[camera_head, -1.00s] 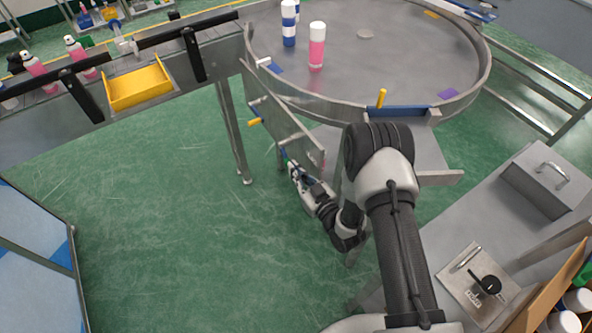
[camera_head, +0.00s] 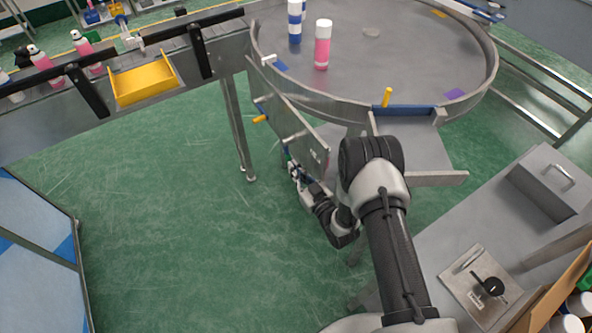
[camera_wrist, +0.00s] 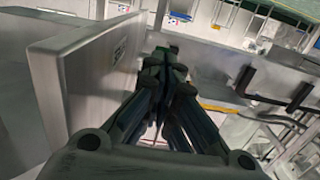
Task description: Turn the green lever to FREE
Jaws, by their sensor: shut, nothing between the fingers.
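A grey metal panel (camera_head: 288,118) hangs beside the round table, seen nearly edge-on. A yellow handle (camera_head: 259,119) sticks out from its left side. I cannot clearly make out the green lever or any FREE marking; a small dark green-blue patch shows by my fingertips, and I cannot tell if it is lever or finger. My gripper (camera_head: 288,158) is low beside the panel's near end. In the wrist view its dark fingers (camera_wrist: 166,62) are together, with nothing seen between them. The panel (camera_wrist: 75,75) fills the left there, with a small unreadable label.
The round table (camera_head: 380,75) carries a pink-and-white can (camera_head: 323,45) and a blue-and-white can (camera_head: 295,22). A yellow tray (camera_head: 144,84) hangs on the conveyor at left. A metal bench (camera_head: 440,240) stands at right. Green floor lies open left of my arm.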

